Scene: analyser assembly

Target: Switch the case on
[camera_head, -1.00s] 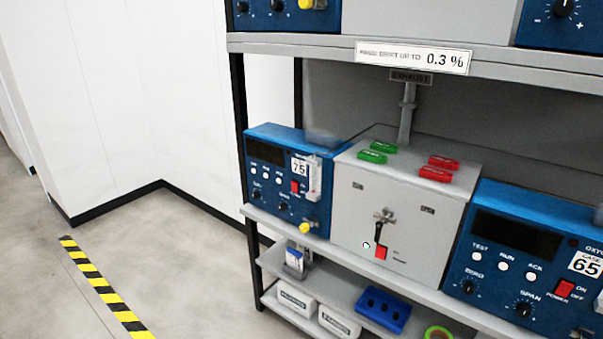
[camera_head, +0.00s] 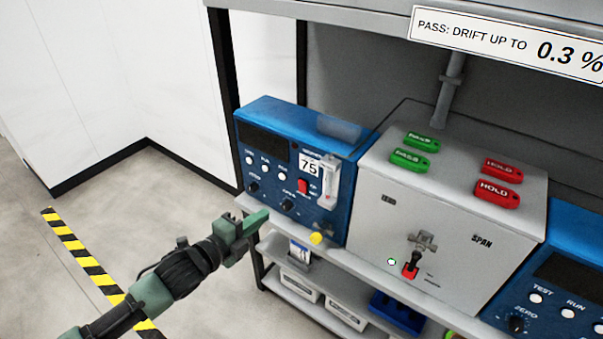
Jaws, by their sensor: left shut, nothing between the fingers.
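A blue case (camera_head: 275,192) labelled 75 stands on the shelf, with a dark display, white buttons, black knobs and a red power switch (camera_head: 302,186) beside the label. A grey box (camera_head: 385,225) to its right has a red switch (camera_head: 410,270) low on its front, under a metal valve with a dark lever. A second blue case (camera_head: 570,265) is cut off at the right edge. My left gripper (camera_head: 254,220) is shut and empty, in front of the lower left of case 75, seemingly apart from it. My right gripper is not in view.
Green PASS tags (camera_head: 410,159) and red HOLD tags (camera_head: 497,193) lie on the grey box. A yellow knob (camera_head: 317,239) sticks out below case 75. The lower shelf holds white boxes and a blue holder (camera_head: 397,312). A striped floor line (camera_head: 82,258) runs at left, with open floor around it.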

